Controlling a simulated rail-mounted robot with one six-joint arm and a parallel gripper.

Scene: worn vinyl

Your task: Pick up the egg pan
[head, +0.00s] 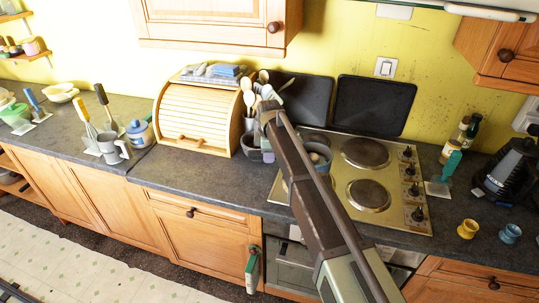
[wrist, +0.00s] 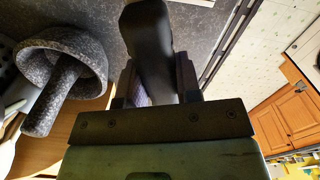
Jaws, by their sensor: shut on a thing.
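My gripper (wrist: 152,82) is shut on a dark, rounded, handle-like part of the egg pan (wrist: 150,35) in the wrist view. That part runs up the picture from between the fingers, and its far end and the rest of the pan are not clear there. In the head view my gripper (head: 268,112) is above the counter between the bread bin and the hob. A grey round pan (head: 319,152) shows on the hob, partly behind my arm. I cannot tell whether it joins the held handle.
A stone mortar with a pestle (wrist: 62,70) is close at the left in the wrist view. The wooden bread bin (head: 198,117) and utensils (head: 248,98) stand beside my gripper. Dark trays (head: 372,105) lean on the wall behind the hob (head: 388,217).

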